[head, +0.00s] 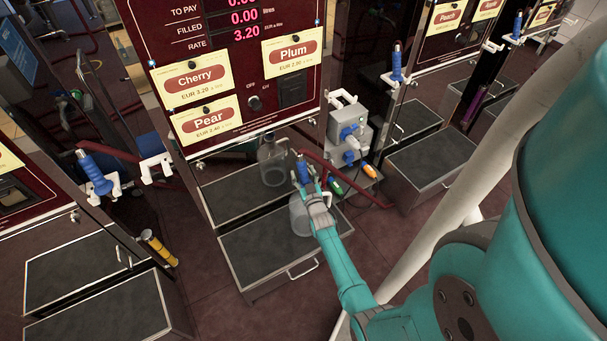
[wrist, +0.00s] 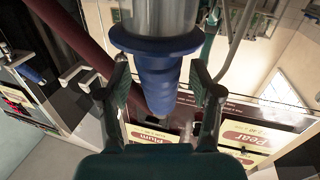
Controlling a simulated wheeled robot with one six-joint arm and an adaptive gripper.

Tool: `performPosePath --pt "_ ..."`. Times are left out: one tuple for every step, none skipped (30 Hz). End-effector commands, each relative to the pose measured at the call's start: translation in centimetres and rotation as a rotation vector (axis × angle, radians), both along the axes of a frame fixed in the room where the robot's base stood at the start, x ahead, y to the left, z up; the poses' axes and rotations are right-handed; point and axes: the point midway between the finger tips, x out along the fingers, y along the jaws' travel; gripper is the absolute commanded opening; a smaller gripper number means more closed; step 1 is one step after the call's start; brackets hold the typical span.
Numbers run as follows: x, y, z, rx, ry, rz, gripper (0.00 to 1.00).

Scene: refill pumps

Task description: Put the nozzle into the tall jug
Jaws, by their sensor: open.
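A blue nozzle (head: 303,170) stands roughly upright at my gripper (head: 312,190) in the head view. In the wrist view the nozzle's blue grip (wrist: 157,80) lies between the two fingers of my gripper (wrist: 160,70), with gaps on both sides. The fingers are open. A clear jug with a narrow neck (head: 272,162) stands on the drawer-like step behind and left of my gripper. A second pale jug (head: 298,218) stands nearer, partly hidden by my gripper. The nozzle's lower end is hidden, so I cannot tell whether it is inside a jug.
The red pump panel (head: 225,75) rises behind the jugs. A dark red hose (head: 345,178) loops to the right of my gripper. A grey box with a blue fitting (head: 345,125) is at the right. Other blue nozzles hang at the left (head: 95,172) and upper right (head: 396,65).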

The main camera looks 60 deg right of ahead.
Motion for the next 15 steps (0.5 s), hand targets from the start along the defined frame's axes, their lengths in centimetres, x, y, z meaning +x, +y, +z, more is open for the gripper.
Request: performPosePath --pt "-0.1 0.1 0.0 0.001 0.001 0.000 0.64" --pt "-0.1 0.1 0.0 0.001 0.001 0.000 0.64" --pt "-0.2 0.2 0.0 0.001 0.001 0.000 0.64" --pt "-0.4 0.4 0.0 0.001 0.001 0.000 0.64" --pt "-0.5 0.6 -0.1 0.001 0.001 0.000 0.64" --pt "-0.9 0.9 -0.2 0.001 0.001 0.000 0.64" --pt "-1.1 1.1 -0.1 0.001 0.001 0.000 0.64" --pt "-1.4 1.4 -0.1 0.001 0.001 0.000 0.64" --pt "-1.9 1.9 -0.2 0.001 0.001 0.000 0.64" --pt "-2.2 2.3 -0.1 0.001 0.001 0.000 0.64" --pt "-2.6 2.7 -0.1 0.001 0.001 0.000 0.64" --pt "-3.2 3.3 -0.1 0.001 0.001 0.000 0.64" --pt "-3.6 3.7 -0.1 0.001 0.001 0.000 0.64" --pt "-4.0 4.1 -0.2 0.001 0.001 0.000 0.64" --pt "-4.5 4.6 -0.1 0.001 0.001 0.000 0.64"
